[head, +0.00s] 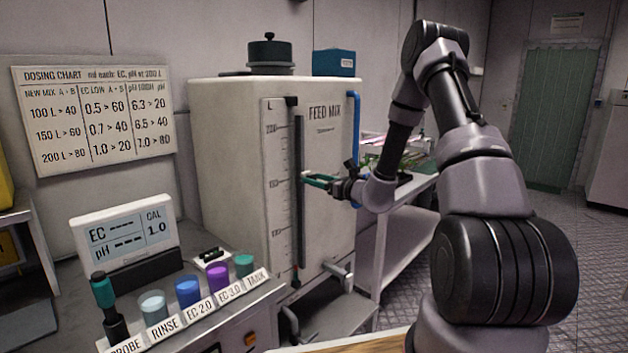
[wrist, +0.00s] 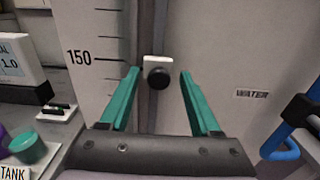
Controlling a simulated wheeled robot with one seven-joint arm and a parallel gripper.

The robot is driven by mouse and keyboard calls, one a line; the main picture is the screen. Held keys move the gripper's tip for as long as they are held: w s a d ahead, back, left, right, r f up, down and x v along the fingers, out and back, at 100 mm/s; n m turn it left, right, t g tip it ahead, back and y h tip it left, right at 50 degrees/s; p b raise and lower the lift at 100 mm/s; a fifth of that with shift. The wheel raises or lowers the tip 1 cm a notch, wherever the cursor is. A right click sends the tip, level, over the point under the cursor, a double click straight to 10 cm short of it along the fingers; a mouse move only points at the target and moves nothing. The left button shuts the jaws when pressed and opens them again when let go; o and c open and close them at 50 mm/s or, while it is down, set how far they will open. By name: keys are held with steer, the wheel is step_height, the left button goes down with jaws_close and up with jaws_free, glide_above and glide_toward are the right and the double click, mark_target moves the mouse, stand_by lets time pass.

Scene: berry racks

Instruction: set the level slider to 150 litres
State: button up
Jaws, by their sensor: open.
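The level slider (wrist: 157,77) is a white plate with a round black knob on a dark vertical track, seen in the wrist view. Its white plate stands about level with the long tick beside the printed 150 on the scale (wrist: 104,40). My gripper (wrist: 160,72) is open, with one green finger on each side of the knob and a visible gap on both sides. In the head view my gripper (head: 306,179) reaches the front of the white FEED MIX tank (head: 228,150) at the track, and the slider is mostly hidden there.
A blue pipe (wrist: 283,138) runs right of the track. At left stand a meter (head: 125,235), a probe (head: 104,292) and several coloured cups along a labelled counter front. A bench (head: 400,212) stands behind the tank at right. A dosing chart (head: 95,118) hangs on the wall.

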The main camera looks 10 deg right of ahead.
steer(key=v, duration=0.9)
steer(key=shift+s+d, duration=0.2)
steer(key=s+a+r+n+g+y, duration=0.4)
steer(key=s+a+r+n+g, duration=0.5)
steer(key=s+a+r+n, duration=0.25)
steer(key=s+r+n+g+h, duration=0.45)
steer(key=s+n, duration=0.35)
steer(key=s, duration=0.4)
steer(key=s+d+r+n+t+h, duration=0.5)
steer(key=s+d+r+t+h, duration=0.1)
steer(key=d, duration=0.4)
steer(key=shift+s+d+r+h, duration=0.3)
steer(key=shift+s+h, duration=0.45)
steer(key=shift+h, duration=0.3)
steer(key=shift+a, duration=0.1)
